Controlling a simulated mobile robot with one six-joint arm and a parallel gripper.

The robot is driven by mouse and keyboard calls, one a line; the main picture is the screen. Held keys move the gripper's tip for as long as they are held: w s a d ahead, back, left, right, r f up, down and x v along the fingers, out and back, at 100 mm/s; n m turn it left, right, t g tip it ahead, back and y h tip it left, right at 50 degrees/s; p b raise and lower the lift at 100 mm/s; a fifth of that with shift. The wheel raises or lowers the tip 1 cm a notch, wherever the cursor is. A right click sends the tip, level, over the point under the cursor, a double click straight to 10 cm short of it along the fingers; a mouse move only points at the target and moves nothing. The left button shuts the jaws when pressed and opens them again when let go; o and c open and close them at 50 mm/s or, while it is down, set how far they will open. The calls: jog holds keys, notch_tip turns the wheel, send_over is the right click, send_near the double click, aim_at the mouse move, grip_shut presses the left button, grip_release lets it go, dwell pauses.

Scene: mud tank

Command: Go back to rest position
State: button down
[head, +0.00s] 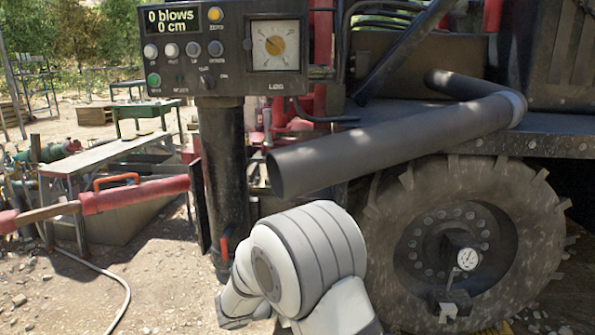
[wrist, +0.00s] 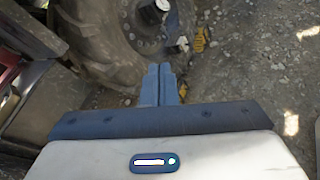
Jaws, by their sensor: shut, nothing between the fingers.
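My gripper (wrist: 159,84) shows in the wrist view with its two grey fingers together and nothing between them. It points at the ground beside a large dusty tyre (wrist: 98,50) and touches nothing that I can see. In the head view my white arm is folded low in the middle, and the gripper itself cannot be made out there. A control panel (head: 228,45) with a round dial stands above the arm; its display reads 0 blows, 0 cm.
A wide dark pipe (head: 390,145) juts out over the arm, close above it. The truck wheel (head: 475,245) with a small gauge (head: 467,259) stands at right. A red-handled bar (head: 135,195) reaches in from the left. Bare ground (head: 60,295) lies at lower left, crossed by a pale hose (head: 108,272).

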jog(key=s+d+r+m+g+y+p, duration=0.5)
jog(key=s+d+r+m+g+p, duration=0.35)
jog(key=s+d+r, duration=0.5)
jog(key=s+a+r+m+t+y+p, duration=0.2)
jog(key=s+r+m+t+y+p, duration=0.1)
jog(key=s+r+m+y+p, duration=0.4)
jog(key=s+r+m+p, duration=0.3)
jog(key=s+r, duration=0.2)
jog(key=r, duration=0.1)
jog(key=shift+s+a+r+m+y, duration=0.15)
jog(key=shift+s+a+m+y, duration=0.1)
jog(key=shift+m+y, duration=0.15)
